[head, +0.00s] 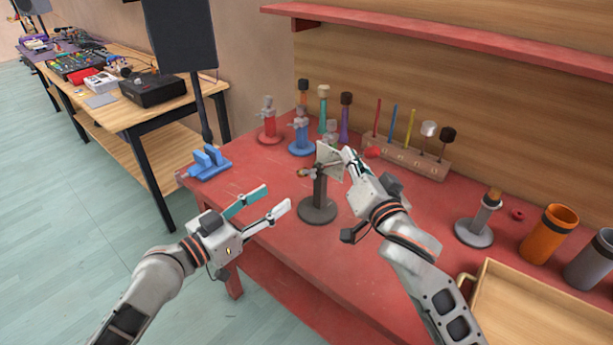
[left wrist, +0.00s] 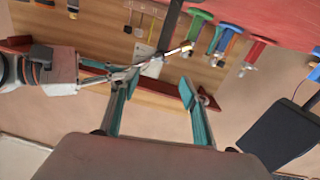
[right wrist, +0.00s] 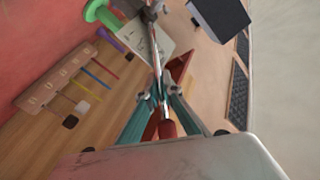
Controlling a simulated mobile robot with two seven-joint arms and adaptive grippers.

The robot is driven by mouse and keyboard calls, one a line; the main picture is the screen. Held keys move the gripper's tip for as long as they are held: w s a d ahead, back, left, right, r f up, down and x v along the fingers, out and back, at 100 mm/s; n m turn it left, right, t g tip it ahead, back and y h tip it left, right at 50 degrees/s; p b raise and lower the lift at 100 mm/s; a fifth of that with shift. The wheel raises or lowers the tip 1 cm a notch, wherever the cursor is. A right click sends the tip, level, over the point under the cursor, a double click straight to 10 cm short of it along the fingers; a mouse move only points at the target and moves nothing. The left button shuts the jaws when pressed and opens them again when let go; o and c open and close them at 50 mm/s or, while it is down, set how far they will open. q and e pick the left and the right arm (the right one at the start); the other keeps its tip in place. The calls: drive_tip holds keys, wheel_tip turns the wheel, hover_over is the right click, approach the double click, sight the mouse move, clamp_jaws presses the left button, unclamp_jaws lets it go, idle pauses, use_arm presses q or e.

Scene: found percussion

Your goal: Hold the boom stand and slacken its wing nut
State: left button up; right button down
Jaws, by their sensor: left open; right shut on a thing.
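The boom stand (head: 318,208) has a round dark base and a short upright post on the red bench. My right gripper (head: 350,156) is shut on the boom, a thin metal rod (right wrist: 156,58) with a red end (right wrist: 167,128). My left gripper (head: 277,198) is open and empty, left of the post and lower than the wing nut, apart from the stand. The boom is partly hidden in the head view.
A pale card (head: 328,160) shows behind the stand's top. Red (head: 268,122) and blue (head: 301,135) stands and a wooden rack (head: 405,158) of sticks are behind. A blue clamp (head: 208,162) is left; a metal-grey stand (head: 474,231) and orange cup (head: 550,234) are right.

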sight(307, 176)
use_arm(q)
drive_tip(key=shift+m, duration=0.5)
drive_tip(key=x, duration=1.1)
drive_tip(key=shift+w+d, duration=0.25)
drive_tip(key=shift+d, duration=0.05)
drive_tip(key=shift+c, duration=0.4)
drive_tip(key=c, duration=1)
